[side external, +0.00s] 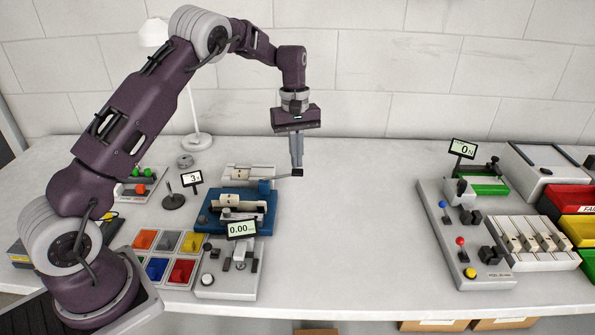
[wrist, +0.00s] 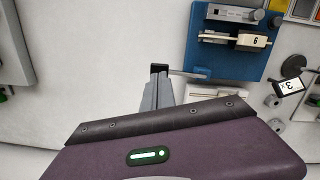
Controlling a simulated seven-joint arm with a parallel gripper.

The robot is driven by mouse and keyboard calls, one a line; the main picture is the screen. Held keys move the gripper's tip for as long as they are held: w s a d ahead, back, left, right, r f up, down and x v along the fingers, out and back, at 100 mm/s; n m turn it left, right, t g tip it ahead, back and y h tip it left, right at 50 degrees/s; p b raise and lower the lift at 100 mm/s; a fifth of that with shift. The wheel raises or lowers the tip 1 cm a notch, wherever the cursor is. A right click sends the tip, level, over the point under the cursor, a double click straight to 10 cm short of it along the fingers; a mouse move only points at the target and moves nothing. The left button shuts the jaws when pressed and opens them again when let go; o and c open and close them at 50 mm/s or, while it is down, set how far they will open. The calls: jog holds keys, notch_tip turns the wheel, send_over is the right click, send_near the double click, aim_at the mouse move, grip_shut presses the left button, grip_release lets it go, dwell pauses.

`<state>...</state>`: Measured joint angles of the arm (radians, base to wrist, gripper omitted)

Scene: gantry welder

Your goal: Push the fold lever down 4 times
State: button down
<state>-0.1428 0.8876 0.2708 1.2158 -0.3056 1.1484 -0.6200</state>
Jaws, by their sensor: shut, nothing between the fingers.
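The fold lever is a thin grey rod with a black knob (side external: 297,173), reaching right from a blue fixture (side external: 207,222). In the wrist view the lever (wrist: 188,73) sticks out sideways from the blue fixture (wrist: 235,70). A pale block marked 9 (wrist: 250,41) lies on the fixture. My gripper (side external: 297,164) points down, shut and empty, with its fingertips right at the knob. In the wrist view my gripper (wrist: 158,82) overlaps the knob end; I cannot tell whether it touches. A small display (side external: 191,179) on a stand reads 3x.
A display (side external: 242,229) reading 0.00 stands in front of the fixture. Coloured bins (side external: 165,256) are at its left. A panel with knobs (side external: 465,245) and red and yellow bins (side external: 575,199) are at the right. The middle of the table is clear.

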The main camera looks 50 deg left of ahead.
jog(key=shift+f, duration=0.25)
notch_tip(320, 180, down, 4)
jog(key=shift+r, duration=0.2)
jog(key=a, duration=0.1)
jog(key=w+a+r, duration=0.1)
jog(key=shift+w+a+r, duration=0.1)
jog(key=shift+w+a, duration=0.1)
jog(key=shift+a, duration=0.15)
notch_tip(320, 180, up, 7)
jog(key=shift+w+a, duration=0.15)
jog(key=shift+a, duration=0.2)
jog(key=shift+r, duration=0.1)
dwell(0.6)
